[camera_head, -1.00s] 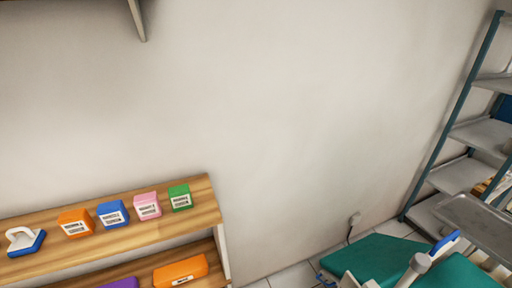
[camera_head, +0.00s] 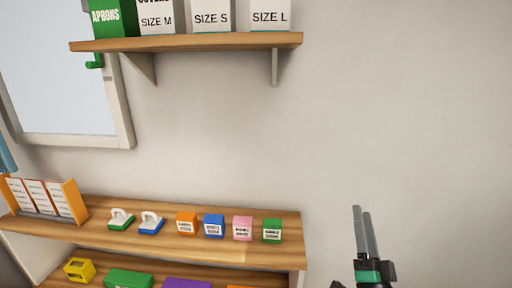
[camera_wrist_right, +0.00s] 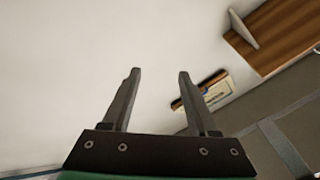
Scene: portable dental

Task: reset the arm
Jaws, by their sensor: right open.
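My right gripper (camera_head: 363,212) shows at the lower right of the head view, its two dark fingers pointing up in front of the bare wall. In the right wrist view its fingers (camera_wrist_right: 157,75) are spread apart with nothing between them, so it is open and empty. It touches no object that I can see. My left gripper is in neither view.
A wooden shelf unit (camera_head: 170,246) at the lower left holds small coloured boxes, such as a green box (camera_head: 272,230). A wall shelf (camera_head: 200,43) above carries several cartons. A window (camera_head: 65,70) is at left. The wall at right is clear.

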